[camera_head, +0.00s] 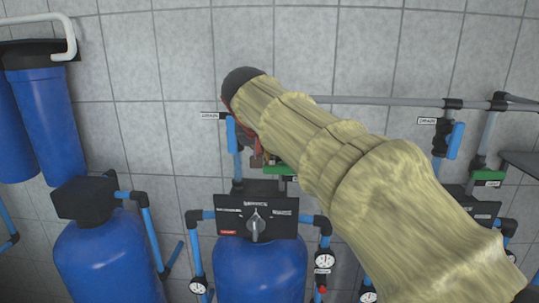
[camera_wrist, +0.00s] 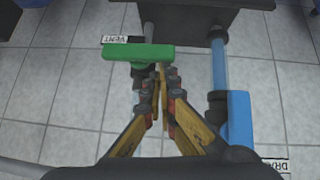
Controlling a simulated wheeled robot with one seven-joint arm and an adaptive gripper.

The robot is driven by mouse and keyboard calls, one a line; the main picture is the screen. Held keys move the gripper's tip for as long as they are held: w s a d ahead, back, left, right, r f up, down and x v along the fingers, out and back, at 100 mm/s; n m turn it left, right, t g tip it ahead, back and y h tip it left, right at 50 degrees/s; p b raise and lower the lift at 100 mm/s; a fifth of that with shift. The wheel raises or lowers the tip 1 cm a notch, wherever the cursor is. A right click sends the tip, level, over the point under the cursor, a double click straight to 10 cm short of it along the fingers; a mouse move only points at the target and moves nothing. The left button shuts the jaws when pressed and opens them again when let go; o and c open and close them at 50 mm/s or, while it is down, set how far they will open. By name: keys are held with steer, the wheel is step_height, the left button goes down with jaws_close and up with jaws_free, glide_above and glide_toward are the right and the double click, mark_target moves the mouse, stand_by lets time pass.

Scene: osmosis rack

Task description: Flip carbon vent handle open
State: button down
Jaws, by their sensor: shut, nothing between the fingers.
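A green vent handle (camera_wrist: 138,52) lies crosswise over its pipe in the wrist view, with a small tag (camera_wrist: 115,39) beside it that appears to read VENT upside down. In the head view, the handle (camera_head: 279,170) shows partly below my arm. My gripper (camera_wrist: 160,72) is shut and empty. Its fingertips overlap the right part of the green handle in the wrist view; I cannot tell whether they touch it. In the head view, my sleeved arm hides most of the gripper. No label naming carbon is readable.
A blue drain handle (camera_wrist: 238,120) stands right of my gripper in the wrist view. A black control head (camera_head: 257,216) with a knob tops a blue tank (camera_head: 262,266). Another green handle (camera_head: 488,175) and blue handle (camera_head: 455,140) are at right. Pipes and gauges crowd the tanks.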

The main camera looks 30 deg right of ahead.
steer(key=shift+w+a+f+h, duration=0.15)
steer(key=shift+a+f+h, duration=0.05)
steer(key=shift+h, duration=0.2)
steer(key=f+n+g+h+b, duration=0.1)
steer(key=a+f+n+g+h+b, duration=0.1)
steer(key=h, duration=0.1)
steer(key=w+f+n+h+b, duration=0.1)
steer(key=h+b, duration=0.1)
steer(key=shift+w+a+f+n+g, duration=0.1)
steer(key=shift+a+f+n+g, duration=0.2)
steer(key=shift+a+g, duration=0.1)
steer(key=shift+f+n+h+b, duration=0.6)
steer(key=shift+h+b, duration=0.1)
steer(key=shift+h, duration=0.3)
steer(key=shift+f+n+g+h+b, duration=0.4)
steer(key=shift+f+n+h+b, duration=0.35)
steer(key=shift+h+b, duration=0.2)
steer(key=shift+s+d+f+n+h+b, duration=0.25)
steer(key=shift+f+n+h+b, duration=0.15)
steer(key=shift+n+h+b, duration=0.4)
steer(key=shift+d+f+b, duration=0.15)
steer(key=shift+f+b, duration=0.05)
steer(key=shift+b, duration=0.25)
